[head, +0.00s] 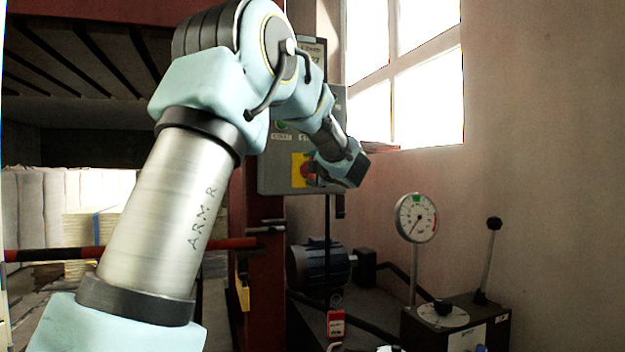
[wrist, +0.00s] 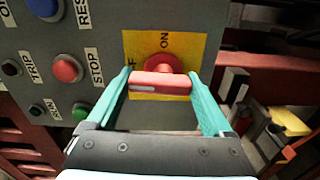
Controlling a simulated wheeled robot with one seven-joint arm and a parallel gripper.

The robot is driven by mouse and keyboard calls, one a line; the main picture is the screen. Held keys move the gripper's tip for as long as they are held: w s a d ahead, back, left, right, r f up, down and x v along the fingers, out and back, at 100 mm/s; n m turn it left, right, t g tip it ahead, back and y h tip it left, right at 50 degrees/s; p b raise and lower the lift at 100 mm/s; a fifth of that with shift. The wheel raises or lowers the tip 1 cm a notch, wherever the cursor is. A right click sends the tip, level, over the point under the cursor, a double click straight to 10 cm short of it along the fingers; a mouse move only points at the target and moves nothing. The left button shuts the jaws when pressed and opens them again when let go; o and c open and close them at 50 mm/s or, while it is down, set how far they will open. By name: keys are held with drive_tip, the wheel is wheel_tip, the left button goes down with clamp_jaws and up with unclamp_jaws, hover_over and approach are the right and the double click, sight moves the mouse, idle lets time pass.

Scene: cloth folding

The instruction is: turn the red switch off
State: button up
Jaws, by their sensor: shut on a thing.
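The red switch (wrist: 160,82) is a rotary knob with a bar handle on a yellow plate (wrist: 194,60) in the wrist view. Its bar lies crosswise in the picture, with a pale mark at its left end. "ON" is printed above the knob; only an "F" of another label shows at the left. My gripper (wrist: 164,88) has its two teal fingers on either end of the bar, shut on it. In the head view the red switch (head: 308,170) is partly hidden behind my gripper, and the fingertips are not clear there.
The grey control panel (head: 275,175) also carries a red STOP button (wrist: 67,69), a blue button (wrist: 44,7) and a green button (wrist: 81,111), left of my gripper. A pressure gauge (head: 415,217) and a lever (head: 489,260) stand lower right. A window (head: 430,90) is behind.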

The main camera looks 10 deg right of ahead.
drive_tip(key=shift+n+b, duration=0.3)
drive_tip(key=shift+n, duration=0.1)
drive_tip(key=o, duration=1.1)
drive_tip(key=shift+o, duration=0.2)
drive_tip(key=s+d, duration=0.1)
drive_tip(key=s, duration=0.9)
drive_tip(key=shift+s+d+b, duration=0.15)
drive_tip(key=shift+s+b, duration=0.2)
drive_tip(key=shift+b, duration=0.1)
